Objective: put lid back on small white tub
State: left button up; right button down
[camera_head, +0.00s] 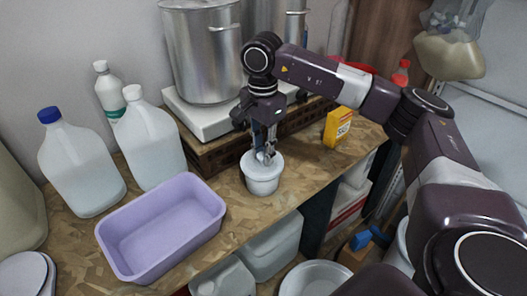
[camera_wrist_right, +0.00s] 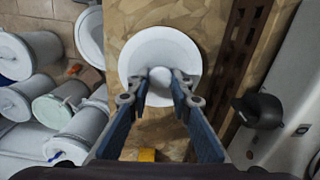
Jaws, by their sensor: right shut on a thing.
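The small white tub (camera_head: 262,183) stands upright on the wooden worktop near its front edge. My right gripper (camera_head: 265,157) points down over the tub and is shut on the round knob of the white lid (camera_wrist_right: 160,45). In the right wrist view the gripper (camera_wrist_right: 160,82) has one finger on each side of the knob. The lid is at the tub's rim and looks roughly level. I cannot tell whether it is fully seated, and it hides the tub in the wrist view. My left gripper is not in view.
A lilac basin (camera_head: 165,222) stands left of the tub. White jugs (camera_head: 150,145) are behind it. A steel pot (camera_head: 203,55) sits on a white scale at the back. A yellow box (camera_head: 337,127) is to the right. Several white drums (camera_wrist_right: 35,52) lie below the worktop.

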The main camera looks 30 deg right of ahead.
jog(key=c, duration=1.7)
grip_release()
jog(key=shift+o, duration=0.5)
jog(key=o, duration=0.4)
jog(key=shift+r, duration=0.15)
jog(key=shift+r+p, duration=2.3)
jog(key=shift+r, duration=1.1)
